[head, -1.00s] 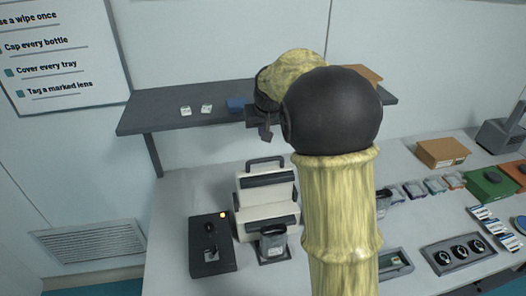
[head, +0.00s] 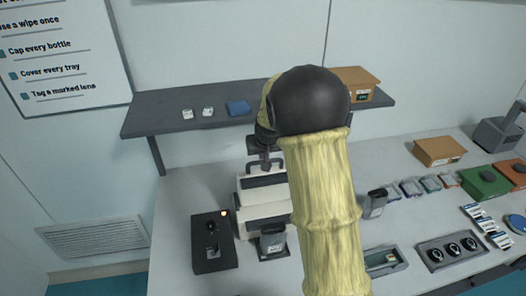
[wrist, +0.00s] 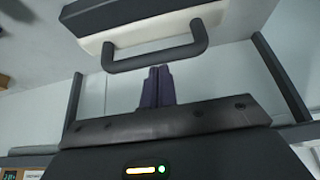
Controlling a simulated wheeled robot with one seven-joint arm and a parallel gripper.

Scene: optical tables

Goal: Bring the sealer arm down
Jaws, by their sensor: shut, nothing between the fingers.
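The sealer (head: 262,213) is a white device with dark bars on the bench. Its upper arm (head: 262,182) carries a dark loop handle (head: 265,163) on top. The handle also shows close in the wrist view (wrist: 155,57), below the white and black edge of the arm (wrist: 150,22). My gripper (head: 264,150) is just above the handle. Its fingers (wrist: 157,86) are shut together and empty, close to the handle bar; I cannot tell whether they touch it. My own arm hides the sealer's right side in the head view.
A dark control box (head: 212,243) with a lamp stands left of the sealer. A dark container (head: 272,240) is in front of it. A shelf (head: 180,121) behind carries small items and a cardboard box (head: 357,84). Trays and boxes fill the bench's right.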

